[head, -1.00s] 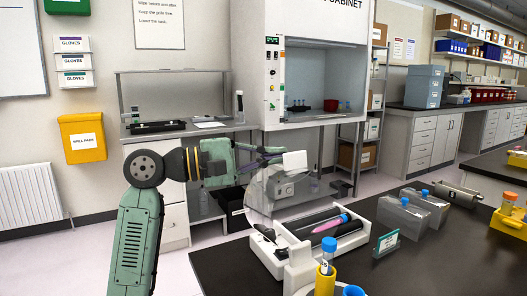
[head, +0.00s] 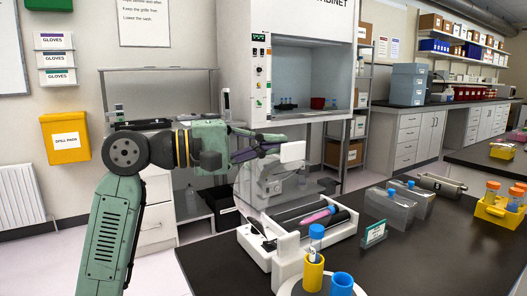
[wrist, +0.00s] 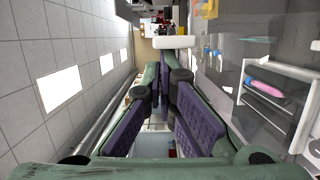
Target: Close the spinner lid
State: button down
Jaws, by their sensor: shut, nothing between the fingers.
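The spinner (head: 288,258) is a white tray-like unit with dark rollers on the near bench, and a pink tube with a blue cap (head: 320,216) lies on it. Its clear lid (head: 268,182) stands raised at the unit's back left, hard to make out against the background. A white block (head: 292,152), seemingly the lid's handle, is at its top. My gripper (head: 280,147) is shut and empty, its fingertips at the block's left side; I cannot tell whether they touch. In the wrist view the white block (wrist: 175,42) lies just beyond the fingertips (wrist: 163,62).
A yellow cup (head: 313,272) and a blue one (head: 341,284) stand in front of the spinner. A small sign (head: 374,235) and grey racks (head: 390,210) stand to its right. A yellow rack (head: 500,210) is at far right. The bench's right front is bare.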

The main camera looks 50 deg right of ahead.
jog(key=s+a+f+m+t+b, duration=0.1)
jog(key=s+a+f+m+b, duration=0.1)
jog(key=s+f+m+b, duration=0.3)
jog(key=s+a+f+m+t+y+b, duration=0.1)
jog(key=s+a+m+b, duration=0.1)
jog(key=s, duration=0.6)
jog(key=s+a+f+m+t+b, duration=0.1)
jog(key=s+a+f+m+b, duration=0.1)
jog(key=s+f+m+b, duration=0.3)
jog(key=shift+s+a+f+m+t+b, duration=0.2)
jog(key=shift+s+f+m+b, duration=0.15)
jog(key=shift+s+f+b, duration=0.7)
jog(key=shift+s+a+f+m+t+b, duration=0.25)
jog(key=shift+s+f+b, duration=0.4)
jog(key=shift+f, duration=0.8)
jog(key=shift+s+a+f+m+t+b, duration=0.2)
jog(key=shift+s+f+m+b, duration=0.2)
jog(key=shift+s+f+b, duration=0.65)
jog(key=shift+w+f+p, duration=0.15)
jog(key=shift+f+p, duration=0.1)
jog(key=shift+p, duration=0.05)
jog(key=v, duration=1.2)
jog(key=shift+r, duration=0.1)
